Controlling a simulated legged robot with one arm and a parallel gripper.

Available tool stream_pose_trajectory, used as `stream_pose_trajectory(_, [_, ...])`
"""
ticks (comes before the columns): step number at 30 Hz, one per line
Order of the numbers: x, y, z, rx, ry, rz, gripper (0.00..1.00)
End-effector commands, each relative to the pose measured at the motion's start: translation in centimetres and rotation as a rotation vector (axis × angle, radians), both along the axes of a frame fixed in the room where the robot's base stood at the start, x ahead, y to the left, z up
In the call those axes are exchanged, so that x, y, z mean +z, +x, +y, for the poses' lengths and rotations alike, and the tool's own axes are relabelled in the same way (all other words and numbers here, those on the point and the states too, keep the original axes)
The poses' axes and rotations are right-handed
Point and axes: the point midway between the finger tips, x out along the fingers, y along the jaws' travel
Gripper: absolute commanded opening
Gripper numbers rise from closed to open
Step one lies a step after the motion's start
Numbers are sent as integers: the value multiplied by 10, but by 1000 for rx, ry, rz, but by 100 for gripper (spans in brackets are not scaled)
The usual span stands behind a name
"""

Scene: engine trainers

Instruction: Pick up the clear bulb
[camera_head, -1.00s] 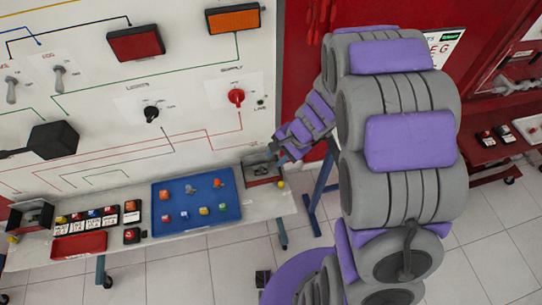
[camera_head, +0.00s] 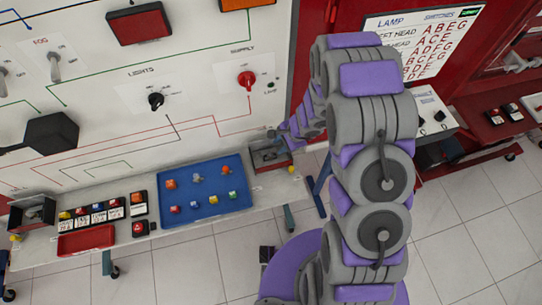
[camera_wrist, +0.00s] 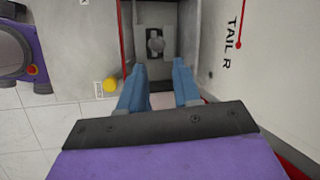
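My gripper (camera_wrist: 159,78) shows in the wrist view with its two blue fingers apart and nothing between them. They point into the open lamp box (camera_wrist: 126,30). Inside that box is a greyish rounded piece (camera_wrist: 155,44) on a dark plate; it may be a clear bulb in a holder, but I cannot tell surely. In the head view the gripper is at the lamp box (camera_head: 284,153) on the right end of the bench, and my arm partly covers the area. A greyish, clear-looking bulb (camera_head: 197,178) sits among coloured bulbs on the blue tray (camera_head: 236,200).
A white panel (camera_head: 120,100) with switches rises behind the bench. A red tray (camera_head: 86,240), labelled blocks (camera_head: 98,214) and another lamp box (camera_head: 32,213) lie left. A yellow knob (camera_wrist: 110,85) sticks out beside the right box. Tiled floor is open in front.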

Motion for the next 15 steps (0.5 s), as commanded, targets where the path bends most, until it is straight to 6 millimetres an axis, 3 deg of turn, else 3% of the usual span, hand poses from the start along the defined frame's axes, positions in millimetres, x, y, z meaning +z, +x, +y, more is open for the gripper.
stream_pose_trajectory(3, [-15, 2, 3, 1, 4, 0, 32])
stream_pose_trajectory(10, [-24, 3, 0, -2, 18, -2, 32])
stream_pose_trajectory(15, [-46, 1, 17, 1, 14, 0, 32])
